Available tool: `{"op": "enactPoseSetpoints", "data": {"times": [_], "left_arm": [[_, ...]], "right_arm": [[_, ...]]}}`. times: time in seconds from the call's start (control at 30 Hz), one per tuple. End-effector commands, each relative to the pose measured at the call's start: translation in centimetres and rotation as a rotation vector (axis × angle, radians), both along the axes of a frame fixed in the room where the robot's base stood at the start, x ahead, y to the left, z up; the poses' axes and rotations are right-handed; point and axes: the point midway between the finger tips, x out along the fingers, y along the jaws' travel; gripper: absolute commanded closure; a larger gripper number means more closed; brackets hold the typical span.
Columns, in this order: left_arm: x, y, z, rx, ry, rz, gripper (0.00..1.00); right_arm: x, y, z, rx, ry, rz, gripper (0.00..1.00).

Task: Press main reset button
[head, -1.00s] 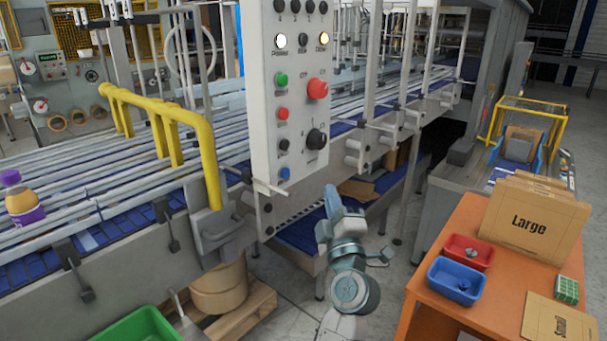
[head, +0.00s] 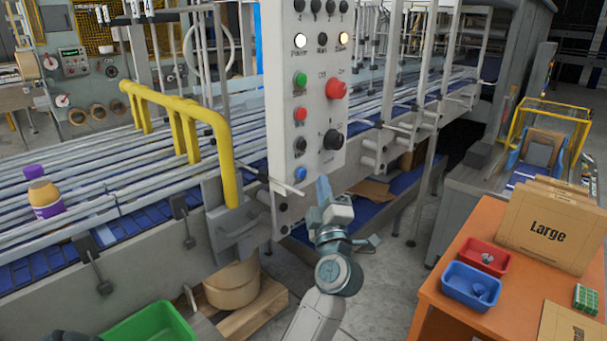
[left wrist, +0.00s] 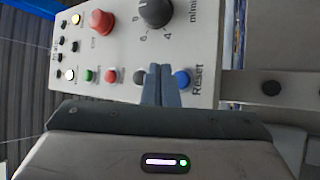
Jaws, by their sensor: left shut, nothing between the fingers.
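The grey control panel (head: 309,110) carries several buttons and knobs. The blue button (head: 300,174) is at its lower left corner. In the left wrist view the blue button (left wrist: 182,79) has the label "Reset" beside it. My left gripper (head: 323,186) is shut and empty, just right of the blue button and slightly below it. In the left wrist view its blue-grey fingertips (left wrist: 160,72) lie just left of the blue button, between it and a small black knob (left wrist: 140,77). I cannot tell whether they touch the panel. My right gripper is not in view.
A thin metal rod (head: 287,187) sticks out under the panel beside the blue button. A yellow rail (head: 228,160) stands left of the panel. An orange table (head: 437,289) with a red bin (head: 486,246) and a blue bin (head: 465,295) stands at the right.

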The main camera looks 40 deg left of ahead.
Motion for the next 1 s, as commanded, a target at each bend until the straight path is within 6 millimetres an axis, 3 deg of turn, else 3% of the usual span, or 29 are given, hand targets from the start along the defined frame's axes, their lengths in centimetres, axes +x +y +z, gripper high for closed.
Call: {"op": "enactPoseSetpoints", "data": {"times": [0.3, 1.0], "left_arm": [[0.2, 2.4, 0.0, 0.000, 0.001, 0.002, 1.00], [0.2, 2.5, -0.1, -0.001, 0.000, 0.001, 1.00]], "right_arm": [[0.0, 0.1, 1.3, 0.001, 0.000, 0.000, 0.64], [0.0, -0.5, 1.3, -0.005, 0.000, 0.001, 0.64]]}}
